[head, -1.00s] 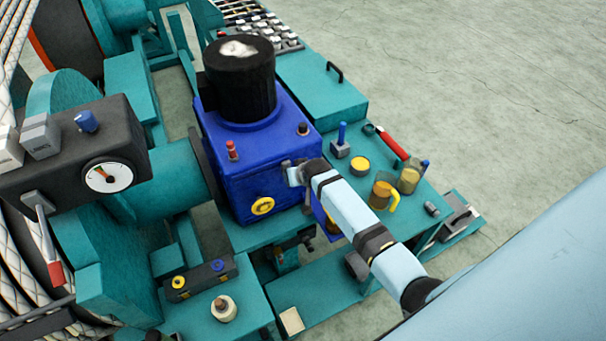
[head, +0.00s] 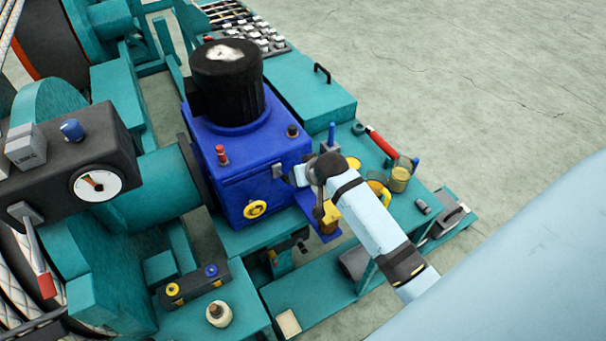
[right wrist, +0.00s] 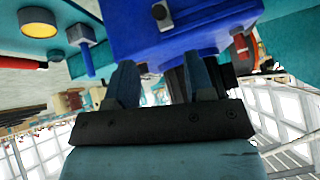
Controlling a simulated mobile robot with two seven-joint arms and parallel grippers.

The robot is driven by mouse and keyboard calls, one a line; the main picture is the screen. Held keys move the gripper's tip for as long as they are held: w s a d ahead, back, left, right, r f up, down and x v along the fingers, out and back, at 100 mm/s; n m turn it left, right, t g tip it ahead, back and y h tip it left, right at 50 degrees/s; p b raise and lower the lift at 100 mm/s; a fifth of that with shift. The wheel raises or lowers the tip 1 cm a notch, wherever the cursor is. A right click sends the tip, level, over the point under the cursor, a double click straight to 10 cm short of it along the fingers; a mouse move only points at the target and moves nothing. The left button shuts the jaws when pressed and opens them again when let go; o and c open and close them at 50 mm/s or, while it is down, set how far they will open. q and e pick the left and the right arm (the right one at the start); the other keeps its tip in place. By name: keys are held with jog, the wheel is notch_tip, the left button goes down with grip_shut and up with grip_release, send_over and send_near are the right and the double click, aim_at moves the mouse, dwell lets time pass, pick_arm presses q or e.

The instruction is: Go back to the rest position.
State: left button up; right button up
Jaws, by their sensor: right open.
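My right arm comes in from the right in the head view, bent at the wrist, with its end beside the right face of the blue gearbox (head: 250,175). My right gripper (right wrist: 163,82) is open and empty in the right wrist view, its two fingers pointing at the blue gearbox (right wrist: 165,40). A small grey fitting (right wrist: 160,13) on the box lies just beyond the fingers. In the head view the fingers are mostly hidden by the wrist. I cannot tell whether they touch the box. My left gripper is not in view.
A black motor (head: 227,80) stands on the gearbox. A teal bench beside the arm carries a red-handled tool (head: 382,142), a blue-handled piece (head: 331,135) and an amber cup (head: 399,178). A gauge panel (head: 70,165) stands left. Open floor (head: 470,90) lies at the upper right.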

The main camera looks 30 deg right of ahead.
jog(key=s+a+f+n+t+y, duration=0.1)
jog(key=s+a, duration=0.4)
jog(key=s, duration=0.6)
jog(key=s+a+f+n+t+y, duration=0.1)
jog(key=s+a+f+n, duration=0.3)
jog(key=s, duration=0.7)
jog(key=a+t, duration=0.1)
jog(key=a, duration=0.1)
jog(key=shift+s+a+f+y+p, duration=0.2)
jog(key=shift+a+f+y+p, duration=0.05)
jog(key=shift+a+y+p, duration=0.05)
